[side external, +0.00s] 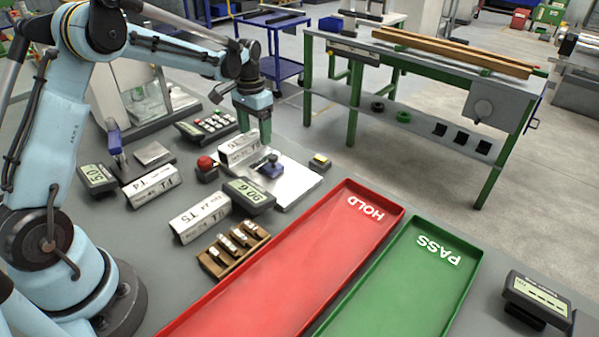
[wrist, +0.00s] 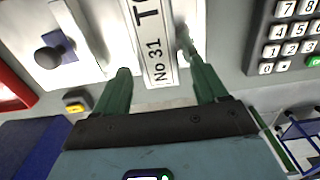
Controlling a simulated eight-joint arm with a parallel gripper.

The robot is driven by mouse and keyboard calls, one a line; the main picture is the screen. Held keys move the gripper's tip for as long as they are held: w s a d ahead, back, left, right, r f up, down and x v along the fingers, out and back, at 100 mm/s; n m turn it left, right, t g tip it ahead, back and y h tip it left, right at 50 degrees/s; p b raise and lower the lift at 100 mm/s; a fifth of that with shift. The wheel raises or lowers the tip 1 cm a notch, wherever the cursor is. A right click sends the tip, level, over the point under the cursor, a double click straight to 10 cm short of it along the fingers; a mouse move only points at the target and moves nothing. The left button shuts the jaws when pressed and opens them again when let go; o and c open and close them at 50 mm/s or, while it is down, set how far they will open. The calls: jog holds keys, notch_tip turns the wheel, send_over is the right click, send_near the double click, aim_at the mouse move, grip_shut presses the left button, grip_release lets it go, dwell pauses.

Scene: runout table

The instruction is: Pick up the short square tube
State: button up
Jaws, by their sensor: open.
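Several white square tubes with black lettering lie on the grey bench. One tube (side external: 238,148) is at my gripper (side external: 260,132), by a silver plate; its lettering begins "No 31 T" in the wrist view (wrist: 152,45). The tubes marked T4 (side external: 152,186) and T5 (side external: 200,217) lie nearer my base. I cannot tell for sure which tube the task calls short. In the wrist view my gripper (wrist: 158,70) is open, its green fingers on either side of the tube's near end. Contact with the tube cannot be made out.
A keypad (side external: 206,124), a red button (side external: 206,168) and a 90.6 display (side external: 249,195) stand close around the tube. A blue-knobbed fixture (side external: 271,165) sits on the silver plate. The red HOLD tray (side external: 300,260) and green PASS tray (side external: 410,285) are empty.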

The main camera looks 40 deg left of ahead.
jog(key=shift+c, duration=0.4)
jog(key=c, duration=1.1)
jog(key=shift+r, duration=0.1)
jog(key=shift+c, duration=0.2)
